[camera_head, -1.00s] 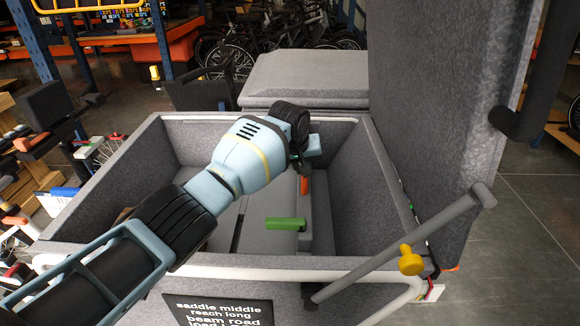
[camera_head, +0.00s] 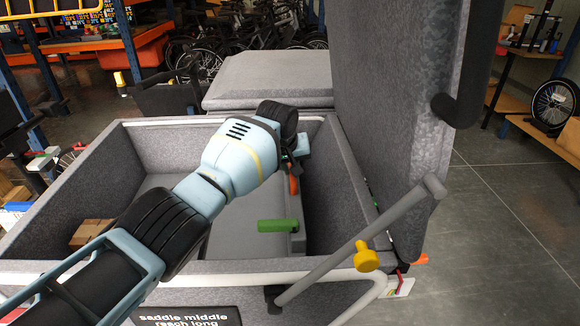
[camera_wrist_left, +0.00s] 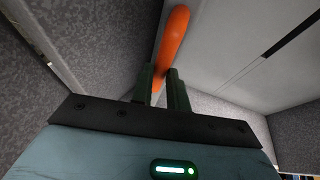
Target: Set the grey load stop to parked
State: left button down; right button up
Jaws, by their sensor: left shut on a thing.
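The open grey cargo box (camera_head: 210,266) fills the middle of the head view. Inside its right part is a low grey piece (camera_head: 299,213), apparently the load stop, with an orange handle (camera_head: 294,186) and a green block (camera_head: 278,226) by it. My left gripper (camera_head: 295,164) reaches down into the box. The left wrist view shows its fingers (camera_wrist_left: 163,90) closed around the orange handle (camera_wrist_left: 173,45). The gripper and arm hide part of the box floor and the far end of the grey piece. My right gripper is not in view.
A grey bar (camera_head: 400,213) with a yellow knob (camera_head: 367,257) slants over the box's front right corner. The raised lid (camera_head: 400,120) stands on the right. A cardboard carton (camera_head: 92,233) lies at the box's left. Open floor lies further right.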

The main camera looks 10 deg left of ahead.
pick_arm(q)
jog(key=c, duration=1.6)
grip_release()
jog(key=shift+d, duration=0.3)
jog(key=shift+o, duration=1.2)
jog(key=shift+w+d, duration=0.1)
jog(key=shift+w, duration=0.05)
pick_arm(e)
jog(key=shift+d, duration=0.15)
pick_arm(q)
jog(key=shift+r, duration=0.2)
jog(key=p+v, duration=0.3)
jog(key=v, duration=0.4)
jog(key=shift+s+r, duration=0.2)
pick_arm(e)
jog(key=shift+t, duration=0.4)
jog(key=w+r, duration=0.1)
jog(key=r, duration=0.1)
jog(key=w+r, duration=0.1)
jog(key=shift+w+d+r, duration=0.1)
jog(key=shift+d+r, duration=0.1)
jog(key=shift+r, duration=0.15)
pick_arm(q)
jog(key=shift+f, duration=0.15)
